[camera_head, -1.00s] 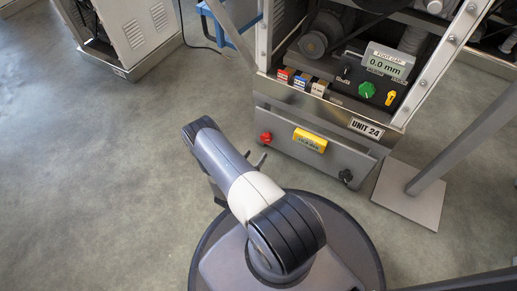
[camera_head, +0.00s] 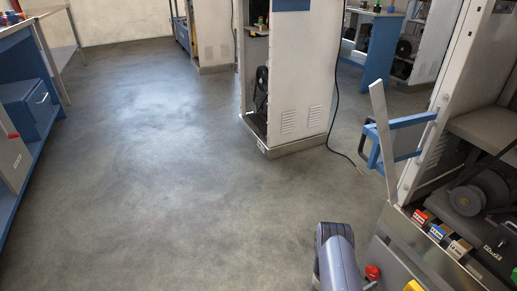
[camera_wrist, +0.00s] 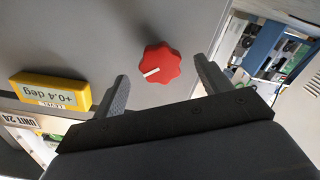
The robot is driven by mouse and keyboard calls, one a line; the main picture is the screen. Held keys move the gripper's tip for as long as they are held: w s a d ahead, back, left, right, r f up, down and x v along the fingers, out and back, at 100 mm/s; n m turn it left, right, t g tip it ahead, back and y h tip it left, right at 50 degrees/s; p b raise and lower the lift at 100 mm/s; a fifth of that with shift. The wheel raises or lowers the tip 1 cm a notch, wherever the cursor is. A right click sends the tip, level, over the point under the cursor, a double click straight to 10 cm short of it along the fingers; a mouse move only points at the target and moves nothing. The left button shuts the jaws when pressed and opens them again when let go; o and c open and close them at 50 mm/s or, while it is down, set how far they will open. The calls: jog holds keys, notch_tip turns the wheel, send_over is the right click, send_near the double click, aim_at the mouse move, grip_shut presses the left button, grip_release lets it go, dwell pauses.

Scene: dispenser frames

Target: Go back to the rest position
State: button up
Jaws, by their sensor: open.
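My gripper (camera_wrist: 161,70) is open in the wrist view, its two dark fingers spread apart. A red knob (camera_wrist: 160,63) with a white pointer line shows between the fingertips on a grey panel. Whether the fingers touch it cannot be told, but gaps show on both sides. The knob also shows in the head view (camera_head: 372,272) at the bottom, beside my grey arm link (camera_head: 338,262). The fingers are hidden in the head view. A yellow level display (camera_wrist: 50,91) reading +0.4 deg sits left of the knob.
A white cabinet (camera_head: 303,90) stands at the back middle. A blue bench (camera_head: 25,105) lines the left. The floor (camera_head: 150,190) between is clear.

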aim_at(370, 275)
jog(key=b+x, duration=0.1)
jog(key=x, duration=0.3)
jog(key=shift+w+d, duration=0.1)
jog(key=shift+d, duration=0.25)
